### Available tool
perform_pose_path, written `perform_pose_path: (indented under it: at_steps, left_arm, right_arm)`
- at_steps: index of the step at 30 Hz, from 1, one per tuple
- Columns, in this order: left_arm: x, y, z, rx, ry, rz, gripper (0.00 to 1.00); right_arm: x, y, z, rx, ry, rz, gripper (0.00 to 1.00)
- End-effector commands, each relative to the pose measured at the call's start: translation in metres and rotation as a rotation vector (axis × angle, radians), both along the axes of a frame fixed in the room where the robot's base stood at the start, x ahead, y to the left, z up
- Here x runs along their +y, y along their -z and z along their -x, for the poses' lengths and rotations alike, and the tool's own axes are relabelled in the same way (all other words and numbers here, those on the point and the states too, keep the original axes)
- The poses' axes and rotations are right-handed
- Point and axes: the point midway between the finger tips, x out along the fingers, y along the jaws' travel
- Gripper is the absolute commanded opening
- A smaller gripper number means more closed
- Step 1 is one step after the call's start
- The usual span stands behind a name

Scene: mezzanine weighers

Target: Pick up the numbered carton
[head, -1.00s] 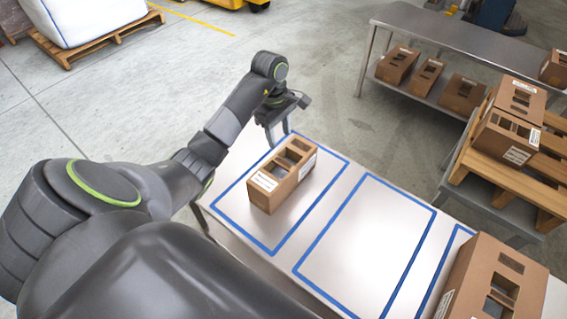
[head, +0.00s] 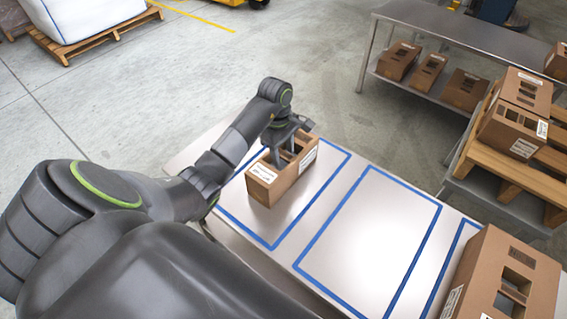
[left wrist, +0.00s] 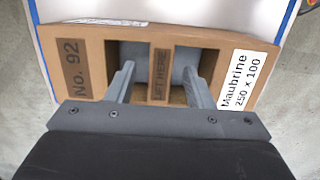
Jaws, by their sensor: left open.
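The numbered carton (head: 270,190) is a brown box inside the left blue-outlined area of the table. In the left wrist view its top (left wrist: 95,45) reads "No. 92" at left, with a white "Maubrine 250 x 100" label at right. A central bar (left wrist: 160,75) marked "LIFT HERE" lies between two openings. My left gripper (head: 287,158) is over the carton from above. In the left wrist view its open fingers (left wrist: 159,70) are at the two openings, one on each side of the bar, apart from it. How deep they reach is unclear. My right gripper is out of view.
The metal table (head: 372,240) has an empty blue-outlined area in the middle. A larger carton (head: 480,265) stands at its right end. More cartons sit on a wooden pallet (head: 510,180) at right and on a low shelf (head: 440,92) behind.

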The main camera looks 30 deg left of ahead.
Motion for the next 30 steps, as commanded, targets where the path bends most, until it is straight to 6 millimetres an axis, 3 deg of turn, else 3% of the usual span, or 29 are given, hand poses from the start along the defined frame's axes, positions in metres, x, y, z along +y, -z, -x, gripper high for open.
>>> perform_pose_path:
  at_steps: [5, 15, 30]
  left_arm:
    - [0.0000, 0.0001, -0.0001, 0.000, 0.000, 0.000, 0.46]
    - [0.0001, -0.0002, -0.0001, 0.000, 0.000, 0.000, 0.01]
    - [0.0002, -0.0019, -0.0006, -0.002, 0.000, 0.000, 0.00]
  right_arm:
    - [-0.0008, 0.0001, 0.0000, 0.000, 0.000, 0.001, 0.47]
    - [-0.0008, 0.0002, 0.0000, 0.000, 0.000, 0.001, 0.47]
    - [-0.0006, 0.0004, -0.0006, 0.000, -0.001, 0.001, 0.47]
